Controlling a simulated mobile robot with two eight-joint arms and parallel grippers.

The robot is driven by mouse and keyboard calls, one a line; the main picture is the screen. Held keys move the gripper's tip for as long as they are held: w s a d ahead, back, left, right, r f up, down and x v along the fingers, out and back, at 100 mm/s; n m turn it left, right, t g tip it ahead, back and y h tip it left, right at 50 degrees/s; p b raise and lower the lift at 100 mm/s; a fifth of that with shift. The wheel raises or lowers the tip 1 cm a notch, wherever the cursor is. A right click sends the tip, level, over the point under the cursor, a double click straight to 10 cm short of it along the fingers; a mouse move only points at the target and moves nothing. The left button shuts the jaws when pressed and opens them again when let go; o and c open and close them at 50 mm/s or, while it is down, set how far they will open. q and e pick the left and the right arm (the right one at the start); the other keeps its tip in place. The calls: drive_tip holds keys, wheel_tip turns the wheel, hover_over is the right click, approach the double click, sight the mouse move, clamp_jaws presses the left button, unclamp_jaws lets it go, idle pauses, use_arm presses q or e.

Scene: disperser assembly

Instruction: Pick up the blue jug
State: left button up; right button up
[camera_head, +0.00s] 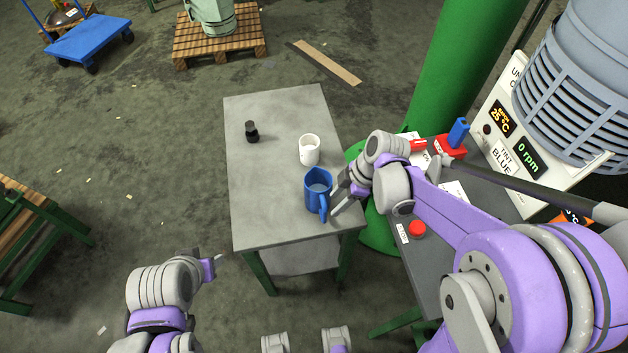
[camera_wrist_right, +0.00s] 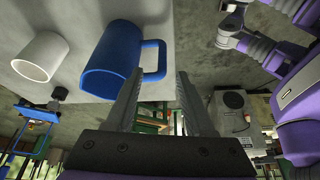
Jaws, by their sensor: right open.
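The blue jug (camera_head: 317,187) stands upright on the grey table (camera_head: 262,200), near its right edge. Its handle points toward the front right. My right gripper (camera_head: 338,199) is open beside the jug at its handle side. In the right wrist view the jug (camera_wrist_right: 112,58) is ahead and left of centre, and its handle (camera_wrist_right: 156,60) is just beyond the open fingertips (camera_wrist_right: 158,80). I cannot tell from this whether a finger touches the handle. My left gripper (camera_head: 217,258) is at the lower left, away from the table; its jaws are too small to judge.
To the right are a dark bench with a red button (camera_head: 416,228), a green column (camera_head: 440,70) and a machine display (camera_head: 525,155). The table's front left is clear.

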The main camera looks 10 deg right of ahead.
sight(320, 199)
drive_tip(key=shift+b+x, duration=0.55)
drive_tip(key=shift+x, duration=4.8)
drive_tip(key=shift+s+a, duration=0.1)
drive_tip(key=shift+s, duration=0.05)
clamp_jaws()
